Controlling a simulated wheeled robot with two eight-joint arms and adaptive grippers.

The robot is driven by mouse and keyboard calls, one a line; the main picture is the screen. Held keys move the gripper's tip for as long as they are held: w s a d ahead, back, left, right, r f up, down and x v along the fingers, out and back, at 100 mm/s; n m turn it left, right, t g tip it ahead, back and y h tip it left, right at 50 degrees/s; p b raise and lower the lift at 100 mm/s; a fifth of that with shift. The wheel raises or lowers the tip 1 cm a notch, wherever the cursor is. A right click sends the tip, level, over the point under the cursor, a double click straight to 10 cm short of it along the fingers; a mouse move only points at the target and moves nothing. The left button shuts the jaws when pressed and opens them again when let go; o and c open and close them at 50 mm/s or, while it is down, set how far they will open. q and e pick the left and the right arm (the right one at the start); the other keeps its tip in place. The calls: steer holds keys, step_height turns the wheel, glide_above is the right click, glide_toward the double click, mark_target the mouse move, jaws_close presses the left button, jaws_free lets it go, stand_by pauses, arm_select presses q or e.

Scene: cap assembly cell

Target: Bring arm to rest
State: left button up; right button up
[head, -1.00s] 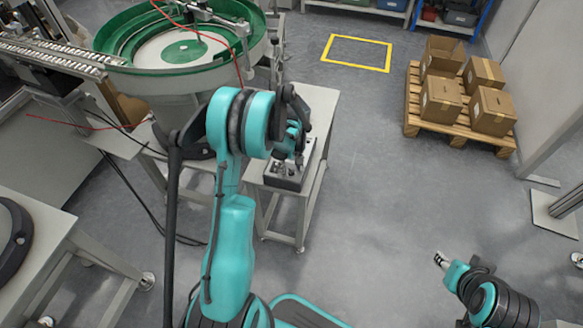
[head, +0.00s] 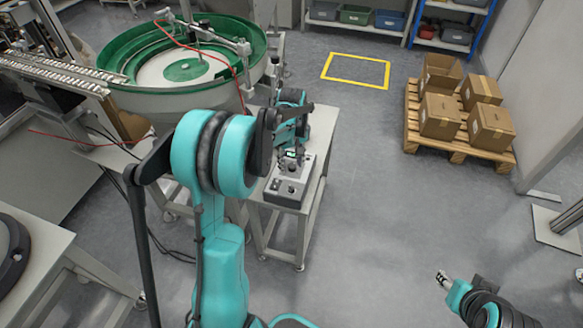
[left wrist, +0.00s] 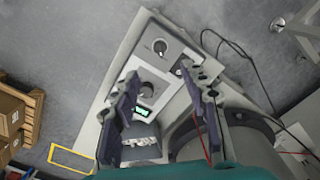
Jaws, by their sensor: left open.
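My left arm (head: 218,255) comes up from the bottom of the head view and bends over toward the small table (head: 318,150). My left gripper (head: 289,160) is above the grey control box (head: 287,192) on that table, partly hidden by my own arm. In the left wrist view its two dark fingers (left wrist: 160,108) are spread apart with nothing between them. The control box (left wrist: 160,45) shows knobs and a small green display below the fingers. My right gripper (head: 442,279) is at the lower right over bare floor, too small to tell open from shut.
A green vibratory bowl feeder (head: 125,60) stands at the left of the small table. A pallet (head: 460,150) with several cardboard boxes is at the right. A yellow floor marking (head: 357,86) lies at the back. The floor between the table and the pallet is clear.

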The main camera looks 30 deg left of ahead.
stand_by(0.4)
arm_select(q)
steer(key=s+d+r+m+t, duration=0.3)
steer(key=s+d+r+m, duration=0.2)
steer(key=s+d+r, duration=0.35)
steer(key=s+d+r+m+t, duration=0.1)
steer(key=s+d+m+t, duration=0.3)
steer(key=s, duration=0.6)
steer(key=shift+s+d+r+m, duration=0.2)
steer(key=shift+s+d+m, duration=0.05)
steer(key=shift+d+m, duration=1.3)
steer(key=shift+d, duration=0.1)
